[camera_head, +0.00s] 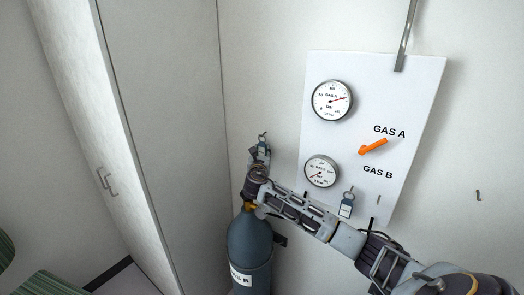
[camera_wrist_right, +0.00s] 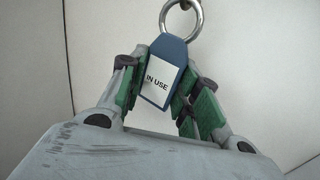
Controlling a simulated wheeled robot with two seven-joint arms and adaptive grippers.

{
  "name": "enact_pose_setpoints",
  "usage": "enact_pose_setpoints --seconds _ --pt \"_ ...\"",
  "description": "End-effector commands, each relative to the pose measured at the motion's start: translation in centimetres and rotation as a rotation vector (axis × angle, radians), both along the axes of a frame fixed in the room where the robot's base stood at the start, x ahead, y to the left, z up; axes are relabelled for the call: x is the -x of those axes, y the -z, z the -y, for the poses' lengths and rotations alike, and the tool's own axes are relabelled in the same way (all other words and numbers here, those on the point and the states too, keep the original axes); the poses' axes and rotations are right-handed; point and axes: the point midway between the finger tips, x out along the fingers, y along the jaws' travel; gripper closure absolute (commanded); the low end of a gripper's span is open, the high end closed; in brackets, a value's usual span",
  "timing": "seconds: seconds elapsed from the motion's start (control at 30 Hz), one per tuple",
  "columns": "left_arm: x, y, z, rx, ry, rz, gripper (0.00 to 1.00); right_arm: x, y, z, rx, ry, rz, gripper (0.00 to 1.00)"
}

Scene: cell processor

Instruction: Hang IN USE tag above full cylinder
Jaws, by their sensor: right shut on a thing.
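My right gripper (camera_head: 260,158) is shut on the blue IN USE tag. In the right wrist view the tag (camera_wrist_right: 162,72) sits between the green finger pads (camera_wrist_right: 168,95), its white label facing the camera and its metal ring (camera_wrist_right: 181,18) at the top. In the head view the held tag (camera_head: 262,147) is close to the wall, above the dark GAS B cylinder (camera_head: 250,240). A small hook or ring shows at its top; I cannot tell whether the ring is around a hook. My right arm partly hides the cylinder's top. My left gripper is not in view.
A white panel (camera_head: 425,90) carries the GAS A gauge (camera_head: 332,100), needle up right, the GAS B gauge (camera_head: 321,171), needle down left, and an orange lever (camera_head: 372,146). An empty hook (camera_head: 478,195) is at right.

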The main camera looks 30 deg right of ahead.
Motion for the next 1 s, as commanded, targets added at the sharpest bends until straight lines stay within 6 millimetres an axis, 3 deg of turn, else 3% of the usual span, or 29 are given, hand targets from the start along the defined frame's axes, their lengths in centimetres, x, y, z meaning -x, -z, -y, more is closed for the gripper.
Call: enact_pose_setpoints --seconds 1.0 --pt "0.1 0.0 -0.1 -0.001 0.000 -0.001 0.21 0.2 -1.4 -0.4 0.000 0.000 0.000 1.00"
